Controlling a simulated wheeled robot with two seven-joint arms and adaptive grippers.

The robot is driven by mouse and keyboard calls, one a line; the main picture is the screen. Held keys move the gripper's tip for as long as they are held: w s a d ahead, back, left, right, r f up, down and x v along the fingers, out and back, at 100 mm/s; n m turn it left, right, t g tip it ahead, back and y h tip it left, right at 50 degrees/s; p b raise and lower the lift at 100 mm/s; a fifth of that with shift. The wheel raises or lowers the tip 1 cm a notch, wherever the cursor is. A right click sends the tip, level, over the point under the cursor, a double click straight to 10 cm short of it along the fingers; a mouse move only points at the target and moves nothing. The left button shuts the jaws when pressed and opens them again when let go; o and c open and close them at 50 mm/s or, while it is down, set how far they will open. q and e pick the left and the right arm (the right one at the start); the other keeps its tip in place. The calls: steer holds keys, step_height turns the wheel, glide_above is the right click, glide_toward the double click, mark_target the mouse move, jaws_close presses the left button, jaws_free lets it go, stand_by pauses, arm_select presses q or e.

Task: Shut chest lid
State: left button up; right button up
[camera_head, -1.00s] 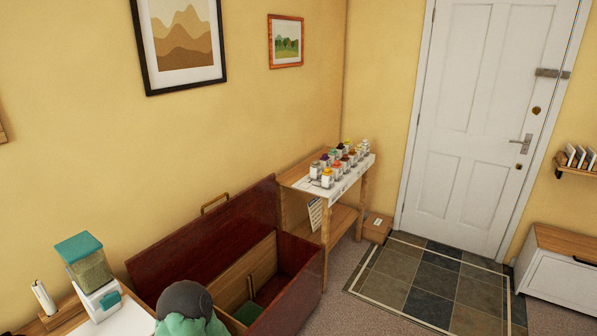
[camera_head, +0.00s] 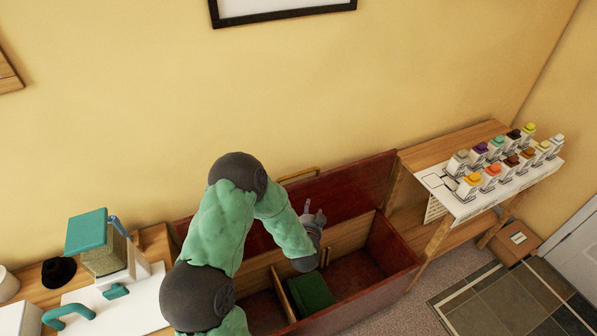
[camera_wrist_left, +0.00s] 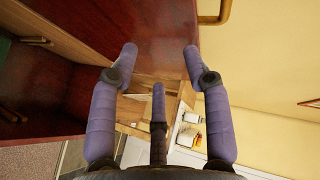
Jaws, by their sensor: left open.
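The dark red chest (camera_head: 385,250) stands against the yellow wall with its lid (camera_head: 352,190) raised. A brass handle (camera_head: 298,173) shows at the lid's upper edge, and again in the left wrist view (camera_wrist_left: 215,12). Inside are wooden dividers and a green item (camera_head: 310,293). My left gripper (camera_head: 313,212) is over the chest, in front of the raised lid. In the left wrist view its purple fingers (camera_wrist_left: 160,55) are spread with nothing between them, and the lid (camera_wrist_left: 165,30) lies beyond them. I cannot tell whether a finger touches it. My right gripper is not in view.
A shelf table (camera_head: 432,152) with several paint bottles (camera_head: 495,165) stands right of the chest. A counter (camera_head: 130,305) with a teal-lidded dispenser (camera_head: 100,250) is at the left. A cardboard box (camera_head: 515,240) sits on the floor near the door.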

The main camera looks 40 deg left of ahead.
arm_select(q)
steer(key=a+r+m+y, duration=0.1)
steer(key=a+r+y, duration=0.2)
steer(key=a+r, duration=0.25)
steer(key=shift+t, duration=0.3)
steer(key=x, duration=0.3)
steer(key=b+x, duration=0.1)
steer(key=x, duration=0.6)
steer(key=shift+w+d+b, duration=0.3)
steer(key=shift+w, duration=0.2)
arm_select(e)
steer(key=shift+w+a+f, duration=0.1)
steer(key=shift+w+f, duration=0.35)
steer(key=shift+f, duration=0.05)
arm_select(q)
jaws_close()
